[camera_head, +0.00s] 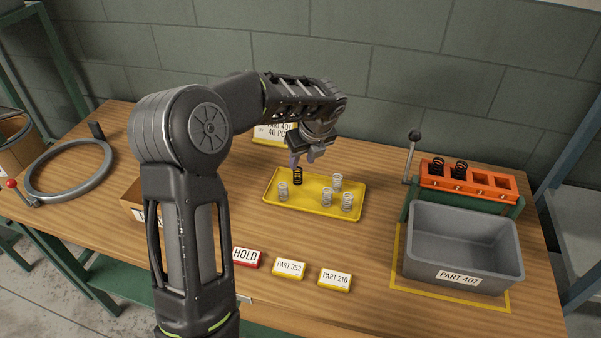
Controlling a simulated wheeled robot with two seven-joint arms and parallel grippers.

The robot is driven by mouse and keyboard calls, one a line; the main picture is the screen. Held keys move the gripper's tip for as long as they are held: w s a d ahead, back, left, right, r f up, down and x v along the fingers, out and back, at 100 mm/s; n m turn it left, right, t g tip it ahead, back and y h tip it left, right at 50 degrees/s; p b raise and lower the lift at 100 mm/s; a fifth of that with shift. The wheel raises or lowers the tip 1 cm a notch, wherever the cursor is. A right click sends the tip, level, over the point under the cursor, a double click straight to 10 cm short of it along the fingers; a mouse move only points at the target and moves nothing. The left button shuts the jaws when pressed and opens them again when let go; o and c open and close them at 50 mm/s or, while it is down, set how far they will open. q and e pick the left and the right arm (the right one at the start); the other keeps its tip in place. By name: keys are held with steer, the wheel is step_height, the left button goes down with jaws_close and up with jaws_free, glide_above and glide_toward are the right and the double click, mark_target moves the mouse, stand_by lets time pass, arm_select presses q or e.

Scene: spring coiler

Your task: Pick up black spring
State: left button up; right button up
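A small upright black spring (297,176) stands near the back left edge of the yellow tray (318,211). Several silver springs (346,201) stand on the same tray, one at its left and the others towards its right. My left gripper (302,160) is just above the black spring, pointing down. Its fingers are small and partly hidden by the wrist, so I cannot tell how far apart they are or whether they touch the spring. Two more black springs (461,168) sit in the orange block (474,186) at the right. My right gripper is not in view.
A grey bin (464,246) labelled PART 407 stands front right, beside a lever (412,152). Label blocks (289,268) lie along the front. A sign (272,133) stands behind the tray. A grey ring (69,170) lies at the left. Wood between tray and bin is clear.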

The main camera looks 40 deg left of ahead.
mark_target(298, 171)
arm_select(q)
steer(key=shift+x, duration=1.35)
steer(key=shift+a+f+p, duration=0.15)
steer(key=shift+f+p, duration=0.2)
steer(key=shift+p, duration=0.05)
steer(key=p+x, duration=0.1)
steer(key=x, duration=0.3)
steer(key=shift+f, duration=0.3)
steer(key=shift+s, duration=0.1)
steer(key=shift+c, duration=0.5)
jaws_close()
